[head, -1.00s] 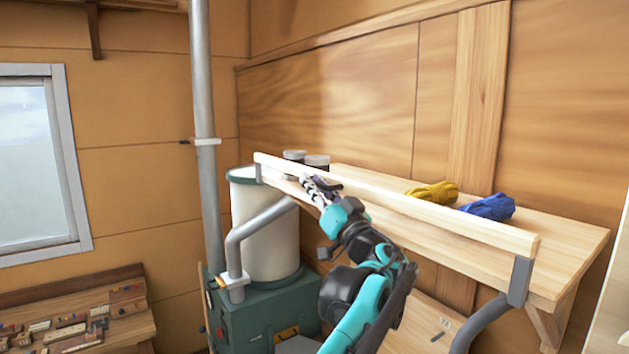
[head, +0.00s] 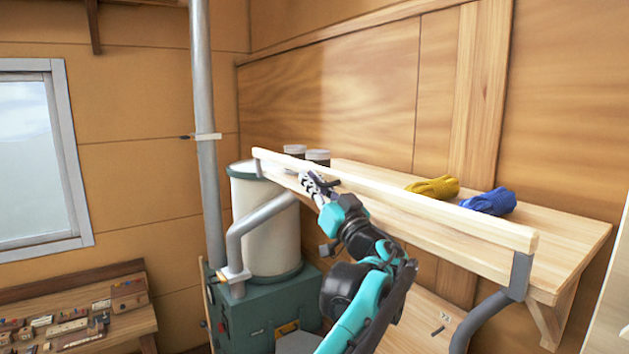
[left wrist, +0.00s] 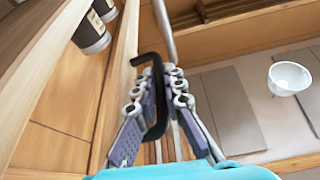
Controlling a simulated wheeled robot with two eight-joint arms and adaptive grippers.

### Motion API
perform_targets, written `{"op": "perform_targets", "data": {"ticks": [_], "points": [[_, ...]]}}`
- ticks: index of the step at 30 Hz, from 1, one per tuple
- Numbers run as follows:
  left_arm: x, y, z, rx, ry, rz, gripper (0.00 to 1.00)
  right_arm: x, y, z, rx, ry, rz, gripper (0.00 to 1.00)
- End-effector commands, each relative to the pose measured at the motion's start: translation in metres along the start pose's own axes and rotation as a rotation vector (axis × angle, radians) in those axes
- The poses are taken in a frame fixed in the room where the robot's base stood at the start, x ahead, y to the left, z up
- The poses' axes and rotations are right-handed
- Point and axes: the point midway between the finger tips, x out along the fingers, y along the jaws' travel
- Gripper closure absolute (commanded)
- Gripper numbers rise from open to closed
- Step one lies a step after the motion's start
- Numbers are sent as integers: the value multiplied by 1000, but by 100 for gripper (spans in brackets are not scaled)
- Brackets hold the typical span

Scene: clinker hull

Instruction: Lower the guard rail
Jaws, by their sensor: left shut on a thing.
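The guard rail (head: 410,201) is a pale wooden bar along the front edge of a wall shelf (head: 570,243). It stands above the shelf's surface on grey metal end brackets (head: 520,277). My left gripper (head: 318,182) is at the rail's front, left of its middle. In the left wrist view, its fingers (left wrist: 158,80) are shut on a bent black handle (left wrist: 159,108) beside the rail (left wrist: 123,70). In the head view the handle is mostly hidden by the fingers. My right gripper is out of view.
A yellow rope bundle (head: 434,187) and a blue one (head: 489,201) lie on the shelf, with two dark jars (head: 317,158) at its far end. A green machine with a pale drum (head: 265,225) and grey pipe stands below left. A white bowl (left wrist: 290,78) shows in the wrist view.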

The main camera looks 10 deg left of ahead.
Motion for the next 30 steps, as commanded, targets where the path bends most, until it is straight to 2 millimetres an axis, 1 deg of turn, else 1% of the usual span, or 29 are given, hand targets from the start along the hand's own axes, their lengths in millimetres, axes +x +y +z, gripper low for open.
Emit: {"op": "perform_targets", "data": {"ticks": [12, 23, 30], "points": [[-11, -19, 26, -337, -2, -140, 100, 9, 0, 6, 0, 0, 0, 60], [-23, -28, 54, -654, -2, -272, 100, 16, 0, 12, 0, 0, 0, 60], [-31, -29, 74, -648, -2, -269, 100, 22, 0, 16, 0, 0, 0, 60]]}}
